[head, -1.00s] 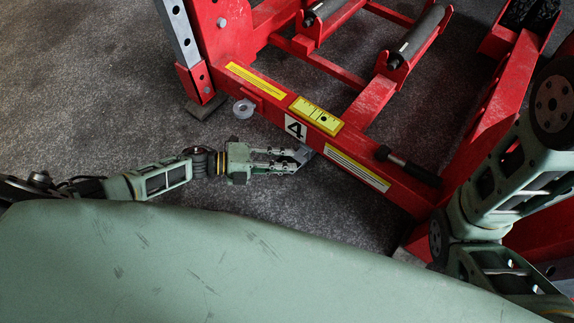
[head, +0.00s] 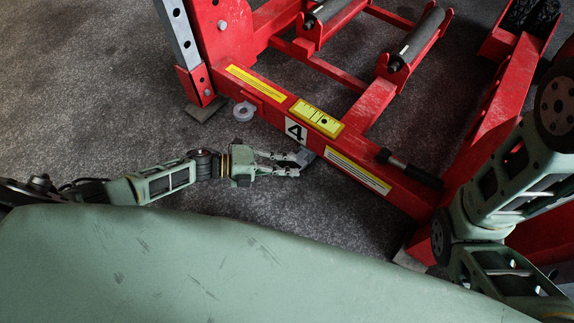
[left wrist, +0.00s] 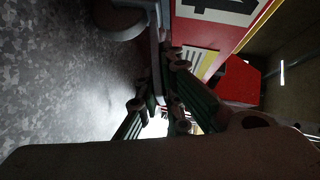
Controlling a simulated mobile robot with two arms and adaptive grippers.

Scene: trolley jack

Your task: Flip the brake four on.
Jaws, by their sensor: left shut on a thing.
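The brake, a small grey lever (head: 303,155), sticks out from the red front beam just below the white label with a black 4 (head: 296,130). My left gripper (head: 292,164) is at this lever, its fingers shut on it; the fingertips hide part of it. In the left wrist view the two dark green fingers (left wrist: 158,108) reach toward the red beam beside the label (left wrist: 215,8). The contact there is dark and partly hidden. My right gripper is out of view; only my right arm shows at the right of the head view.
The red jack frame (head: 270,96) carries yellow stickers, grey rollers (head: 417,40) and a black-handled lever (head: 410,168). A grey round piece (head: 244,111) hangs left of the label. Bare grey floor (head: 110,110) lies left of the frame.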

